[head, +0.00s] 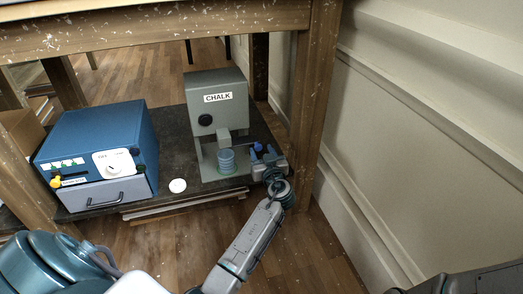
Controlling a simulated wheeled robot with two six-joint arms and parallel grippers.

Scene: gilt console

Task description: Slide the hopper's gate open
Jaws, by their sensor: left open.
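The hopper (217,106) is a grey box labelled "CHALK" with a round black knob on its front, standing on a dark shelf under the table. A bar runs right from its spout and ends in a blue knob (258,146), which looks like the gate's handle. A ribbed blue cup (227,162) stands under the spout. My left gripper (264,155) is open at the blue knob, with fingers close around or beside it; I cannot tell if they touch it. The gate's opening is hidden. My right gripper is out of view.
A blue box (103,138) with a dial, small coloured controls and a grey drawer stands left on the dark shelf (178,140). A round white object (178,186) lies at its front edge. A wooden table leg (314,110) and the wall (435,130) are close on the right.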

